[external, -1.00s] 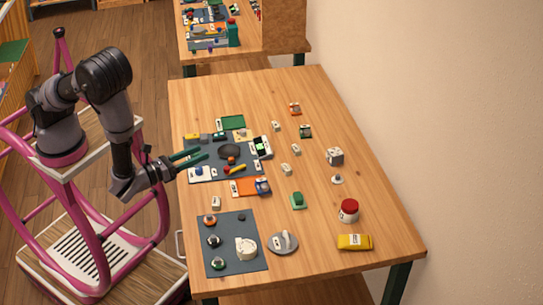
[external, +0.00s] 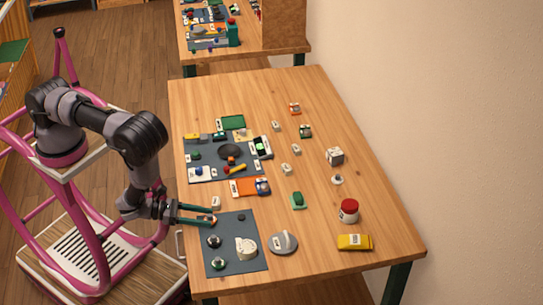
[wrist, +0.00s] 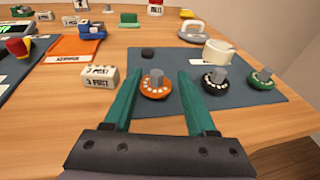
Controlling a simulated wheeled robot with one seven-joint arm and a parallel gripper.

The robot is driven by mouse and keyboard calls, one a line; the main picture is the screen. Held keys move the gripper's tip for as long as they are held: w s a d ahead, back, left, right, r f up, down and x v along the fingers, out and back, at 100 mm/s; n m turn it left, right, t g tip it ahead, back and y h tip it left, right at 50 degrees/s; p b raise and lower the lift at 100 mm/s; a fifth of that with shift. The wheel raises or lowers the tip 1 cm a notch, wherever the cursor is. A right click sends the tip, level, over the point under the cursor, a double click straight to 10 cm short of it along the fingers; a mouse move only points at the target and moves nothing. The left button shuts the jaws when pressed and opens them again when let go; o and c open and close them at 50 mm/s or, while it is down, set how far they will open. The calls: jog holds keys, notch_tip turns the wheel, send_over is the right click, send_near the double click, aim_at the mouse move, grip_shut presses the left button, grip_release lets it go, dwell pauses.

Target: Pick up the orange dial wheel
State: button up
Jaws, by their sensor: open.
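The orange dial wheel (wrist: 155,86) is a round orange disc with a ring of pale dots and a grey central knob. It lies on the near-left part of the dark mat (wrist: 181,69) and shows between my fingers in the wrist view. In the external view my gripper hides most of it. My gripper (wrist: 153,88) is open, with two green fingers pointing ahead, one on each side of the wheel's line. It also shows in the external view (external: 211,214), low over the mat's edge. I cannot tell whether the fingers touch anything.
A black dial wheel (wrist: 215,82) sits close right of my right finger, with a green one (wrist: 262,79) beyond it. A cream dial phone part (wrist: 218,51) sits behind. Bare wood lies in front of the mat.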

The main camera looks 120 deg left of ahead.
aim_at(212, 217)
jog(key=x, duration=0.5)
jog(key=shift+a, duration=0.25)
jog(key=shift+c, duration=0.4)
jog(key=shift+s, duration=0.1)
grip_shut()
